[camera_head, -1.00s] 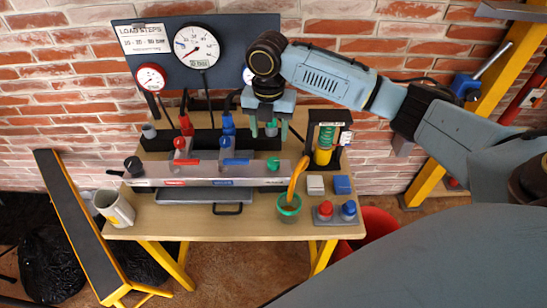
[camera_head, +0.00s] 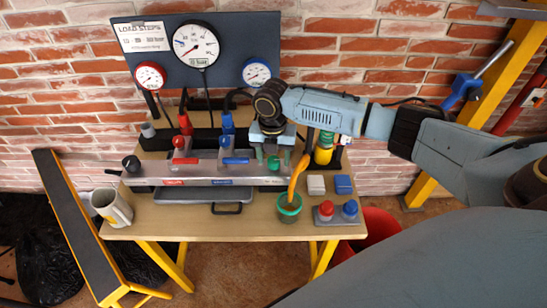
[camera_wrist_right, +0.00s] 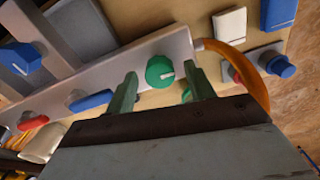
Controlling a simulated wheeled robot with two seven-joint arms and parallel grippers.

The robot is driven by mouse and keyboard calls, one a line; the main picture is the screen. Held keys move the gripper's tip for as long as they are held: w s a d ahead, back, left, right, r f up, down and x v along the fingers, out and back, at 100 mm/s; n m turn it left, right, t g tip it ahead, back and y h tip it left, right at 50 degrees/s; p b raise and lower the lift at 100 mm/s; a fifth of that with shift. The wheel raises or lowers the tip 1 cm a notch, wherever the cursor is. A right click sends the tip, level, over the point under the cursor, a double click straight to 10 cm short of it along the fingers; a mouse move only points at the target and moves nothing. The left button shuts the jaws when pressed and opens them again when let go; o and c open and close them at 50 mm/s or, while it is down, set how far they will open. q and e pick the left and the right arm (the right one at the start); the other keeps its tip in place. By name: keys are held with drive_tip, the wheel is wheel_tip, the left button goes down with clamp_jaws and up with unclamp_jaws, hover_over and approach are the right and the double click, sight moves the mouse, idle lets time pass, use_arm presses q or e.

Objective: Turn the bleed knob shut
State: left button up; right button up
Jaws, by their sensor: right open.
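The green knob (camera_head: 273,163), which I take to be the bleed knob, sits at the right end of the grey manifold (camera_head: 205,180). In the right wrist view the green knob (camera_wrist_right: 159,69) is round with a pale pointer line on its face. My right gripper (camera_head: 274,156) is open and comes down over the knob from above. In the wrist view its two green fingers (camera_wrist_right: 160,88) stand on either side of the knob with gaps, not visibly touching it. My left gripper is out of view.
Red (camera_head: 184,160) and blue (camera_head: 236,160) levers stand left on the manifold, with a black knob (camera_head: 131,163) at its left end. A green cup (camera_head: 289,210) with an orange curved item stands in front right. Gauges (camera_head: 196,45) hang behind.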

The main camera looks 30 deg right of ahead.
drive_tip(key=shift+f, duration=0.2)
drive_tip(key=shift+c, duration=0.3)
drive_tip(key=c, duration=0.9)
drive_tip(key=shift+r+m+p, duration=0.2)
drive_tip(key=shift+m+p, duration=0.3)
drive_tip(key=shift+p, duration=0.4)
drive_tip(key=m+p, duration=0.5)
drive_tip(key=shift+p, duration=0.3)
drive_tip(key=m+p, duration=0.2)
drive_tip(key=shift+m, duration=0.4)
drive_tip(key=m+p, duration=0.2)
drive_tip(key=m, duration=0.1)
drive_tip(key=shift+m, duration=0.3)
drive_tip(key=m+p, duration=0.3)
drive_tip(key=m, duration=0.2)
drive_tip(key=shift+d+f, duration=0.1)
drive_tip(key=shift+m, duration=0.4)
